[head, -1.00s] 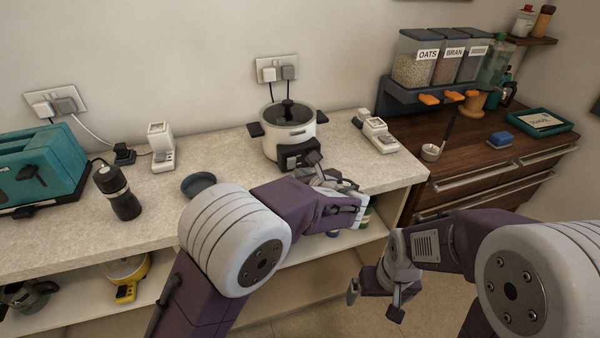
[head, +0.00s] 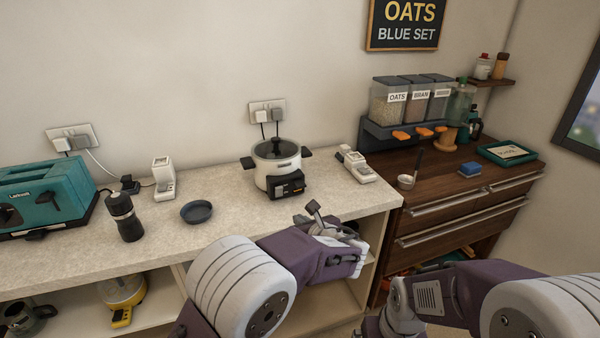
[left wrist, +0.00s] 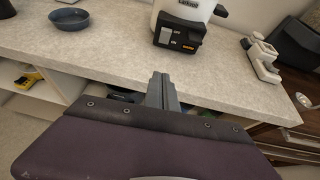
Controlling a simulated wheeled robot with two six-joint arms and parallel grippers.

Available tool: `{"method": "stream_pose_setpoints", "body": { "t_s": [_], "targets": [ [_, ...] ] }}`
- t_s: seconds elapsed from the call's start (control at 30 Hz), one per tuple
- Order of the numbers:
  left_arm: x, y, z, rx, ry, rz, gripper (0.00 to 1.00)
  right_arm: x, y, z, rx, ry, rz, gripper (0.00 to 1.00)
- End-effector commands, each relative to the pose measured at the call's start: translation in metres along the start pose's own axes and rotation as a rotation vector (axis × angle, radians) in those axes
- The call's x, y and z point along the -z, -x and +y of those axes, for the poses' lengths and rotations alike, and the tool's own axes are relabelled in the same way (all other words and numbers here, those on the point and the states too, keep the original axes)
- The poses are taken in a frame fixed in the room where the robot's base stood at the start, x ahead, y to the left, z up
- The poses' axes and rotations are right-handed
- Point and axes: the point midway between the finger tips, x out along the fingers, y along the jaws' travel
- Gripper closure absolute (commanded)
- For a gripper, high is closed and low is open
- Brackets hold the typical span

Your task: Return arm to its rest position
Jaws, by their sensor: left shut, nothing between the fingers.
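My left arm comes in from the lower left in the head view. Its gripper (head: 318,215) is in front of the counter's front edge, below the rice cooker, and apart from it. In the left wrist view the fingers (left wrist: 163,92) are together, with nothing between them, over the counter edge. My right arm comes in from the lower right; its gripper is cut off by the bottom edge of the head view, so its fingers cannot be made out.
A white rice cooker (head: 276,165) stands on the pale counter (head: 235,215). A dark bowl (head: 196,212), a black grinder (head: 124,216) and a teal toaster (head: 48,198) are to its left. Cereal dispensers (head: 408,102) stand above the wooden drawer unit (head: 465,205) on the right.

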Motion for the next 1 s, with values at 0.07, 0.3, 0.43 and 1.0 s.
{"method": "stream_pose_setpoints", "body": {
  "t_s": [0.07, 0.3, 0.43, 1.0],
  "targets": [
    [-0.019, -0.007, 0.016, -0.033, 0.025, -0.005, 1.00, 0.001, 0.009, 0.000, 0.000, 0.000, 0.000, 0.00],
    [-0.093, -0.018, 0.194, -0.349, 0.322, 0.098, 1.00, 0.006, 0.057, -0.001, 0.000, 0.000, 0.000, 0.00],
    [-0.037, 0.029, 0.292, -0.607, 0.803, 0.315, 1.00, 0.009, 0.082, -0.002, 0.000, 0.000, 0.000, 0.00],
    [0.114, 0.146, 0.272, -1.404, 2.473, 0.325, 1.00, 0.010, 0.093, -0.002, 0.000, 0.000, 0.000, 0.00]
  ]
}}
